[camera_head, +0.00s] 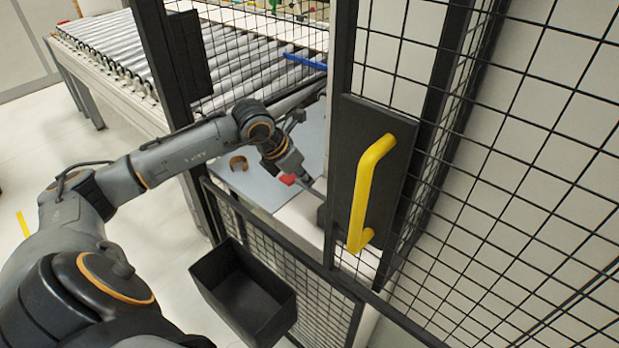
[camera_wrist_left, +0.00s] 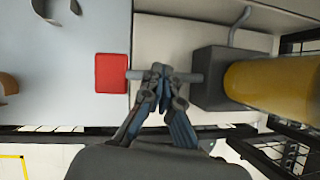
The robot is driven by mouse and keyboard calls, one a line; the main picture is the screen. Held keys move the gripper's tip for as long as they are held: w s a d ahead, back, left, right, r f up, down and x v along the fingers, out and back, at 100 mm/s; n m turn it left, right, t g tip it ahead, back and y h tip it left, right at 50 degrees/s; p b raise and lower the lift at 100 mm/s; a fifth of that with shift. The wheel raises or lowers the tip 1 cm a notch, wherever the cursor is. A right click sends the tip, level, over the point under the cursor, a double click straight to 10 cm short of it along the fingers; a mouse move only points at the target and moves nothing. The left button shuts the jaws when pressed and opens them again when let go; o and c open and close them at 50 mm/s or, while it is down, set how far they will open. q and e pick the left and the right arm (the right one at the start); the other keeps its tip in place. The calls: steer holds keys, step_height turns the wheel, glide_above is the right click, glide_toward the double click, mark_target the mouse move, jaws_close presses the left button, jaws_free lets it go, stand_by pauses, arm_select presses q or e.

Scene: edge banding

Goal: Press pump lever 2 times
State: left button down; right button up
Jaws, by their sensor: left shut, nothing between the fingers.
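The pump shows in the left wrist view as a dark grey block (camera_wrist_left: 210,78) with a yellow cylinder (camera_wrist_left: 270,82) on its right. A grey rod (camera_wrist_left: 190,78), which looks like the pump lever, sticks out of the block to the left. My left gripper (camera_wrist_left: 160,72) is shut and empty, its fingertips over this rod; I cannot tell whether they touch it. In the head view my left gripper (camera_head: 312,189) reaches behind the mesh fence, and the pump is mostly hidden by the dark door panel. My right gripper is not in view.
A red square (camera_wrist_left: 111,73) lies left of the fingertips. The mesh door has a yellow handle (camera_head: 370,190) on a dark panel (camera_head: 345,140). A black bin (camera_head: 212,270) hangs on the fence. A roller conveyor (camera_head: 115,45) stands behind. A brown curved piece (camera_head: 238,163) lies on the light-blue surface.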

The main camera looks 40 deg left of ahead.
mark_target(310, 190)
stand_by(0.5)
arm_select(q)
steer(key=shift+w+d+r+p, duration=0.1)
steer(key=shift+d+r+p, duration=0.35)
steer(key=shift+r, duration=0.2)
steer(key=shift+d+r+p, duration=0.3)
steer(key=shift+r+p, duration=0.1)
steer(key=shift+r, duration=0.25)
steer(key=shift+d+r+p, duration=0.35)
steer(key=shift+d+r, duration=0.05)
steer(key=shift+r, duration=0.3)
steer(key=r+p, duration=0.1)
steer(key=d+r+p, duration=0.1)
steer(key=r, duration=0.1)
steer(key=d+r, duration=0.1)
steer(key=shift+s+d+r+p, duration=0.2)
steer(key=shift+p, duration=0.2)
stand_by(0.9)
